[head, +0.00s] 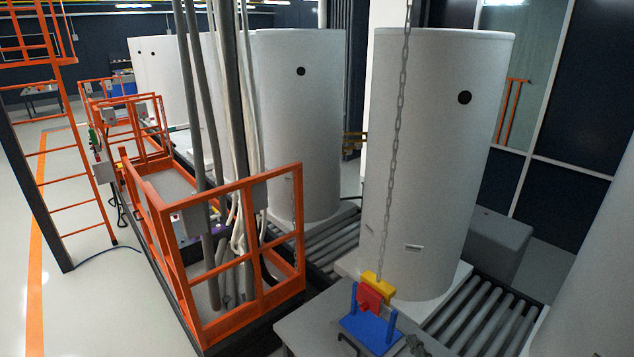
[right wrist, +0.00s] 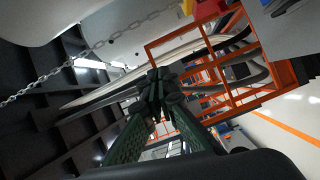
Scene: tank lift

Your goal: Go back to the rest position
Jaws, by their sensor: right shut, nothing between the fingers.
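My right gripper (head: 416,346) shows only as a small dark piece at the bottom edge of the head view, close to the right of a blue stand (head: 369,333). In the right wrist view its dark green fingers (right wrist: 159,84) meet at the tips, shut and empty. A red block (head: 369,298) sits in the stand, with a yellow piece (head: 379,284) above it at the lower end of a hanging chain (head: 392,170). The chain also crosses the right wrist view (right wrist: 100,48). My left gripper is not in view.
The stand is on a grey table top (head: 310,325). Behind it a large white tank (head: 432,150) stands over rollers (head: 490,315), with another tank (head: 298,130) farther left. An orange railed platform (head: 230,310) is at the left; open floor (head: 75,300) lies beyond it.

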